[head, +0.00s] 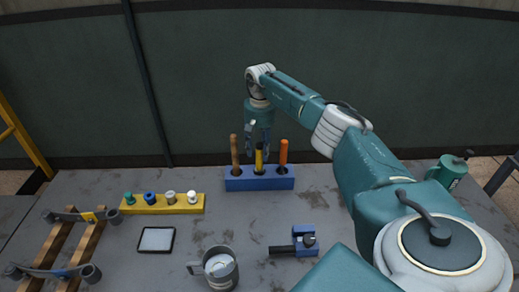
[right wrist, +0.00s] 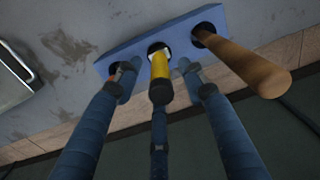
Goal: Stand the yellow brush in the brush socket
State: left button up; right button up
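The yellow brush (head: 259,159), yellow with a black end, stands in the middle hole of the blue rack (head: 235,184). In the right wrist view the yellow brush (right wrist: 160,68) has its lower end inside the hole of the blue rack (right wrist: 132,52), with a pale band at the rim. How deep it sits cannot be told. My right gripper (head: 259,142) is just above the rack, pointing down. In the right wrist view its fingers (right wrist: 157,80) are spread around the brush, with visible gaps on both sides. My left gripper is not in view.
A brown handle (head: 235,151) and an orange handle (head: 283,152) stand in the rack's outer holes, close to my fingers. A yellow block with several small pegs (head: 160,206), a grey mug (head: 220,270), a dark tablet-like tray (head: 156,239) and a blue clamp-like tool (head: 298,243) are in front.

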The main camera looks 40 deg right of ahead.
notch_tip(320, 180, up, 12)
jog(key=shift+s, duration=0.15)
dwell(0.6)
